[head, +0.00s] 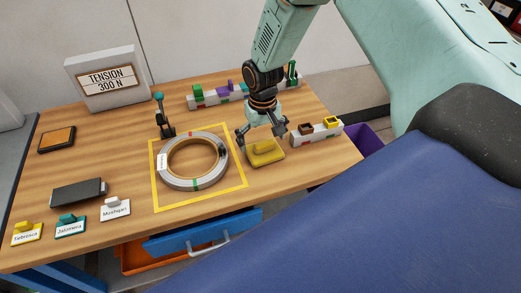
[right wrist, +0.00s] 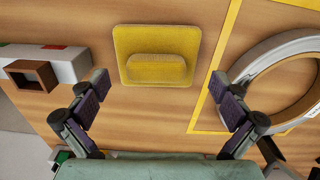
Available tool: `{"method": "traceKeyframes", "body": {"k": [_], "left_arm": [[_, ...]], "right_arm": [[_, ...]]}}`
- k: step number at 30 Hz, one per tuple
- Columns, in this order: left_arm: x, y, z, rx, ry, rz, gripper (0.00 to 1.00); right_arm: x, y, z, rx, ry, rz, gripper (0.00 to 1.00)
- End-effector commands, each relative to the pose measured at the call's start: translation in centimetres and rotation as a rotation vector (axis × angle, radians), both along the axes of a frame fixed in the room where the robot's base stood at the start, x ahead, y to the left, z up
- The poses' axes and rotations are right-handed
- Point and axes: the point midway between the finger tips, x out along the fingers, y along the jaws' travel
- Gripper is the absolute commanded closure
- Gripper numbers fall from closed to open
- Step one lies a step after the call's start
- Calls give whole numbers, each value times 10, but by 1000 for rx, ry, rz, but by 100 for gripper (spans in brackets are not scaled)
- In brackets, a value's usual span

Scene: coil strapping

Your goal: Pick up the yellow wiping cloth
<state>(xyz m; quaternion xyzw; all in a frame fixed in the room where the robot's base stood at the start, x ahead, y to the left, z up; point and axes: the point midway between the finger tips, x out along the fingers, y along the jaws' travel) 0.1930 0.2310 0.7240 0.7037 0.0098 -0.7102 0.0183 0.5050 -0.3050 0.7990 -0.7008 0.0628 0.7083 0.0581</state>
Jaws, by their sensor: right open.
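The yellow wiping cloth (head: 265,153) lies flat on the wooden table, right of the yellow taped square, with a raised ridge across it. It also shows in the right wrist view (right wrist: 156,42), whole and uncovered, beyond the fingertips. My right gripper (head: 262,131) hangs above the cloth with its fingers spread. In the right wrist view its two fingers (right wrist: 163,88) stand wide apart with nothing between them. No contact with the cloth shows. My left gripper is in neither view.
A grey-white coil (head: 166,168) lies inside the yellow taped square, left of the cloth. A white block with brown and yellow sockets (head: 316,135) stands to the right. A rack with green and purple pieces (head: 213,98) stands behind. A tension sign (head: 106,78) stands at back left.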

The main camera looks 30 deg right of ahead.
Motion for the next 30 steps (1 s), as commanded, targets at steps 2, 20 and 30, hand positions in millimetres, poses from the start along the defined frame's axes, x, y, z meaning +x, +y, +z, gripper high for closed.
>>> {"method": "traceKeyframes", "body": {"k": [2,20,30], "left_arm": [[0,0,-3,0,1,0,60],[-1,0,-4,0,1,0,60],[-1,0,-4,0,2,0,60]], "right_arm": [[-1,0,-13,-1,1,1,0],[4,1,-24,0,-1,2,18],[2,1,-26,1,4,1,47]]}}
